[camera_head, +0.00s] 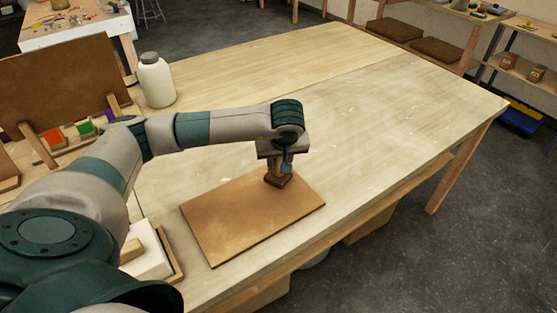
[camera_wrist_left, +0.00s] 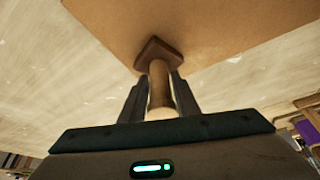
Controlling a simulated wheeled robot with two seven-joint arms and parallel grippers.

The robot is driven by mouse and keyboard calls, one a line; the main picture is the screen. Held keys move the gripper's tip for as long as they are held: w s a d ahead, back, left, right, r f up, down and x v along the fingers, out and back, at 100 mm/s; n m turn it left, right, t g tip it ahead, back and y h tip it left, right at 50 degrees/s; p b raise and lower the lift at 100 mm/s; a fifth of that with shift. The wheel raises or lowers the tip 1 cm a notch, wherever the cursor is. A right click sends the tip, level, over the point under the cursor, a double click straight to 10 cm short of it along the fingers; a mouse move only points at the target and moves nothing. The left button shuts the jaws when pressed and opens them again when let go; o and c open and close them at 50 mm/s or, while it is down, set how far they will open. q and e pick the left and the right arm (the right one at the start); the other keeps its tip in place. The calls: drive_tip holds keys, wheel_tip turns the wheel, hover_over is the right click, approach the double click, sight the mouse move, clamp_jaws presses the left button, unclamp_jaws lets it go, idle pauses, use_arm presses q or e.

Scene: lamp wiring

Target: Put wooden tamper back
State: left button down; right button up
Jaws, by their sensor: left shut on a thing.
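The wooden tamper (camera_head: 278,181) is upright over the right part of a flat brown board (camera_head: 235,225) on the table. Its dark square base is at the lower end; I cannot tell whether it touches the board. In the left wrist view the tamper's lighter round handle (camera_wrist_left: 160,88) stands between the two fingers, with the dark base beyond them. My left gripper (camera_head: 283,167) is shut on the handle, pointing down, and hides much of it in the head view. The board also shows in the left wrist view (camera_wrist_left: 225,30). My right gripper is not in view.
A white bottle (camera_head: 157,82) and an upright brown panel (camera_head: 60,75) stand at the back left. A white block (camera_head: 147,255) lies in a wooden tray (camera_head: 172,250) beside the board, partly behind my arm. The right half of the table (camera_head: 400,110) is clear.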

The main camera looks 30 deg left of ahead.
use_arm(q)
drive_tip(key=shift+f, duration=0.1)
drive_tip(key=c, duration=1.4)
unclamp_jaws()
drive_tip(key=shift+o, duration=0.2)
drive_tip(key=shift+d+r, duration=0.1)
drive_tip(key=shift+r, duration=0.1)
drive_tip(key=b+v, duration=0.2)
drive_tip(key=v, duration=0.9)
drive_tip(key=shift+s+r+b, duration=0.15)
drive_tip(key=shift+r+b, duration=0.2)
drive_tip(key=shift+d, duration=0.1)
